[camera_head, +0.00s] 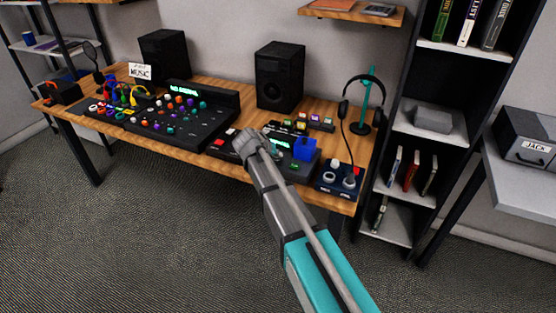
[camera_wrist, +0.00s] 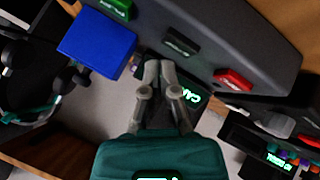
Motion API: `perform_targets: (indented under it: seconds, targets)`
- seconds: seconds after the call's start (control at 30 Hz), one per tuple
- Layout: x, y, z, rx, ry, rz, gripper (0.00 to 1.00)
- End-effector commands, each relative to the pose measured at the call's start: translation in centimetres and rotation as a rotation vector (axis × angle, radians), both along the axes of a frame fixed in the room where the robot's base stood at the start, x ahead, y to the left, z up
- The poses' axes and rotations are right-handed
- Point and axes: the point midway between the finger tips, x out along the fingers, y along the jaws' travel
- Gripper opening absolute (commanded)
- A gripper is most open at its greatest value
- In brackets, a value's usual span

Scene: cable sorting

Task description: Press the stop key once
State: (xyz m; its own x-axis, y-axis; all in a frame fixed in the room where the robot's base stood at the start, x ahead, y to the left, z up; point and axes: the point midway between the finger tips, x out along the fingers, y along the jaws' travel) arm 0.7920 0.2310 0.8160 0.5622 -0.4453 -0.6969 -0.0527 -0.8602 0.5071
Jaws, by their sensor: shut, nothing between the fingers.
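A dark console fills the top of the wrist view, with a green key (camera_wrist: 115,8), a dark key (camera_wrist: 181,42) and a red key (camera_wrist: 233,79) in a row. Their labels are too small to read, so I cannot tell which is the stop key. My gripper (camera_wrist: 160,68) is shut and empty, its fingertips near the console's edge just below the dark key. I cannot tell whether they touch it. A lit green display (camera_wrist: 189,96) shows beside the fingers. In the head view the console (camera_head: 297,172) is partly behind my arm, and my fingertips cannot be made out.
A blue block (camera_wrist: 97,43) is beside the green key, left of my fingers; it also shows in the head view (camera_head: 306,148). A dark blue box with knobs (camera_head: 337,178) stands right, a headphone stand (camera_head: 367,105) behind. A large mixer (camera_head: 185,120) occupies the table's left.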

Motion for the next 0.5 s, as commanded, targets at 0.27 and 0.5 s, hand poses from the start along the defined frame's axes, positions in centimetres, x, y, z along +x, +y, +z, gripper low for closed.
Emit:
perform_targets:
  seconds: [0.27, 0.5]
  targets:
    - [0.01, -0.02, 0.01, 0.0, 0.0, 0.0, 0.0]
    - [0.0, -0.03, 0.8, 0.0, 0.0, 0.0, 0.0]
